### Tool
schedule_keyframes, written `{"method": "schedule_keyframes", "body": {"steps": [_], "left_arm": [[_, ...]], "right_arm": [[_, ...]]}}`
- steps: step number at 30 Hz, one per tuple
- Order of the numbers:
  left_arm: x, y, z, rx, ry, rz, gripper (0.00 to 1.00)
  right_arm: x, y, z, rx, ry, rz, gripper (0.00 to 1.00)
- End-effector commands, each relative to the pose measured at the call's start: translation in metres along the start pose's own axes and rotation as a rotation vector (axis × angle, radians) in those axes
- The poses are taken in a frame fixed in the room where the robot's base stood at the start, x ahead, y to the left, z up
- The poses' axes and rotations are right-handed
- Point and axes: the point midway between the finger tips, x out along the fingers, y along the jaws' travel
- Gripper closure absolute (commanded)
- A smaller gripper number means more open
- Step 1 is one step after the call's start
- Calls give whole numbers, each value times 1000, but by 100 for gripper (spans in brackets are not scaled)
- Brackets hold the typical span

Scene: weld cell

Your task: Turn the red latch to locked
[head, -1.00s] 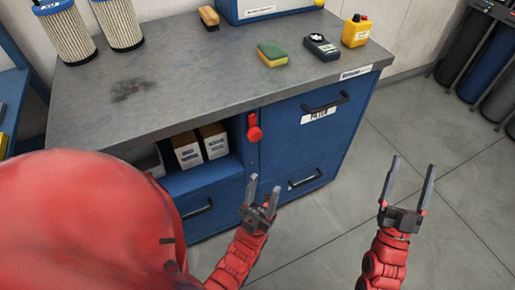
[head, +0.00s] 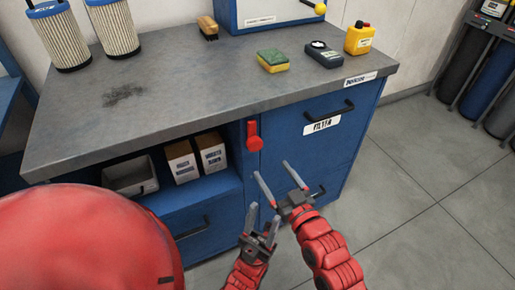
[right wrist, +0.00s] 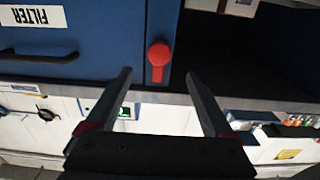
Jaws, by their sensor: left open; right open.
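The red latch (head: 254,136) is on the blue front post of the workbench, between the open shelf and the drawers. Its round knob hangs at the lower end of a short upright bar. My right gripper (head: 272,169) is open and empty, in front of the cabinet just below and to the right of the latch. In the right wrist view the latch (right wrist: 159,60) shows beyond and between the open fingertips (right wrist: 158,75), apart from them. My left gripper (head: 265,212) is open and empty, lower down and close to the right one.
The grey worktop (head: 190,95) overhangs the latch. Drawer handles (head: 330,111) stick out on the right. The shelf holds boxes (head: 212,154) and a grey bin (head: 130,176). A sponge (head: 272,61), a meter (head: 323,54) and a yellow bottle (head: 359,39) stand on top. The floor to the right is clear.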

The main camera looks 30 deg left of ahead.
Motion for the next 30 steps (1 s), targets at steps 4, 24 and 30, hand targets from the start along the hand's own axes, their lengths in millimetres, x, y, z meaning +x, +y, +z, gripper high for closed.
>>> {"method": "schedule_keyframes", "body": {"steps": [4,24,30], "left_arm": [[-1,0,0,0,0,0,50],[-4,0,1,0,0,0,50],[-4,0,1,0,0,0,50]], "right_arm": [[37,-1,-1,-1,3,-2,13],[102,0,-1,-1,2,2,13],[102,1,0,-1,2,2,30]]}}
